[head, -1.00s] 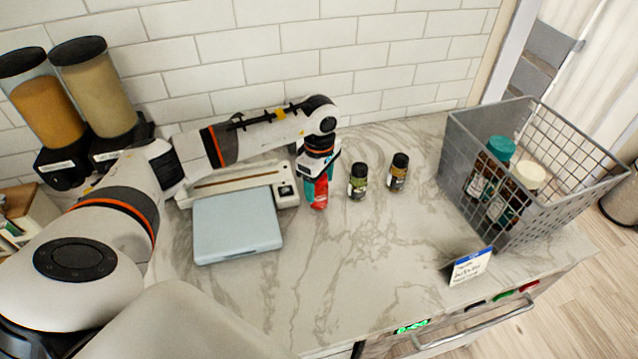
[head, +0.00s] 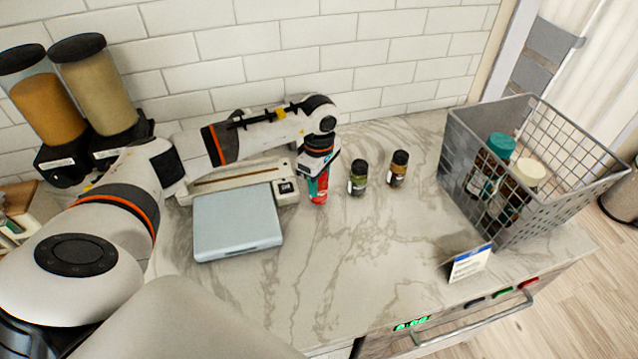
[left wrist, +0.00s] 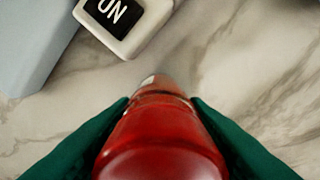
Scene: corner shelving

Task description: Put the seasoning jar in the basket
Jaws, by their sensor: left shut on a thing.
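A red jar (head: 318,194) stands upright on or just above the marble counter, beside the white sealer-like device; I cannot tell if its base touches. My left gripper (head: 316,181) points down from above and is shut on this red jar. In the left wrist view the red jar (left wrist: 160,135) sits between two dark green fingers. The grey wire basket (head: 540,212) is at the right end of the counter. My right gripper is not in view.
The basket holds a teal-capped bottle (head: 500,148) and a white-capped bottle (head: 528,174). A small sign (head: 468,263) stands before it. A light blue scale (head: 237,224) and the white device (head: 286,187) are at left. The middle of the counter is clear.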

